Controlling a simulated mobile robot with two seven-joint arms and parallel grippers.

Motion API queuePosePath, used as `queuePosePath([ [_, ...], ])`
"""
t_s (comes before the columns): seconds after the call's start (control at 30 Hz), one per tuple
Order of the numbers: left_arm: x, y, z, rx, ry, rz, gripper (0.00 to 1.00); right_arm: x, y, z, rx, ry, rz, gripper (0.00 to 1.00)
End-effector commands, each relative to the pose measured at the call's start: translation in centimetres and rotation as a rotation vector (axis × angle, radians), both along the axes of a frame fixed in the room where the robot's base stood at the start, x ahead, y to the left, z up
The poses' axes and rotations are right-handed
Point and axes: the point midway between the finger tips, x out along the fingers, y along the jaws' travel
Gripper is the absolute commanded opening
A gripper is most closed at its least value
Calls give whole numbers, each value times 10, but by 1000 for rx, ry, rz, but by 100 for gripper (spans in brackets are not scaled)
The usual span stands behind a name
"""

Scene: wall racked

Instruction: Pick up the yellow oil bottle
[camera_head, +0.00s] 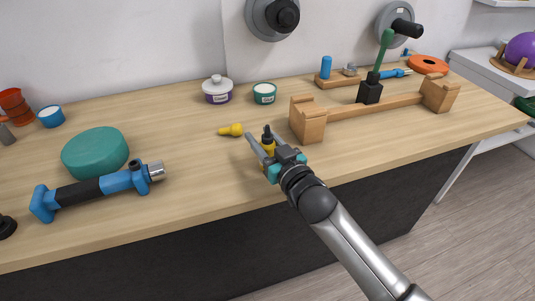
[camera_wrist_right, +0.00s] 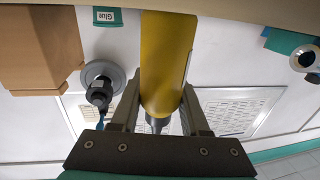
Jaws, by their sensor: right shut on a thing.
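The yellow oil bottle (camera_head: 268,148) has a dark top and stands at the front part of the wooden workbench. My right gripper (camera_head: 262,142) reaches in from the front edge and is shut on the bottle, one finger on each side. In the right wrist view the yellow bottle body (camera_wrist_right: 168,62) sits between the two fingers (camera_wrist_right: 162,95), its dark nozzle pointing toward the gripper's base. I cannot tell whether the bottle touches the bench. My left gripper is not in view.
A small yellow item (camera_head: 232,130) lies just behind the bottle. A wooden clamp-like piece (camera_head: 308,122) is close on the right. A blue and black tool (camera_head: 95,188) and a green disc (camera_head: 95,152) lie left. Bench (camera_head: 200,190) front is clear.

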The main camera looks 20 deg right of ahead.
Motion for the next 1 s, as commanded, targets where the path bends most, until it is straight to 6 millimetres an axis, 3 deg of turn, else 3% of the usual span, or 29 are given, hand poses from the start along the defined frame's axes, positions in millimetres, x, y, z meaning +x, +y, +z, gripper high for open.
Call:
queuePosePath([
  [0.27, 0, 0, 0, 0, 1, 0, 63, 0, 0, 1, 0, -1, 0, 0],
  [0.47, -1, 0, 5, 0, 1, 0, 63, 0, 0, 14, 0, -3, 0, 0],
  [0.67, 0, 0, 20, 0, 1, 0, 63, 0, 0, 52, -1, -7, 2, 0],
  [1.0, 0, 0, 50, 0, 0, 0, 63, 0, 0, 150, -1, -7, 2, 0],
])
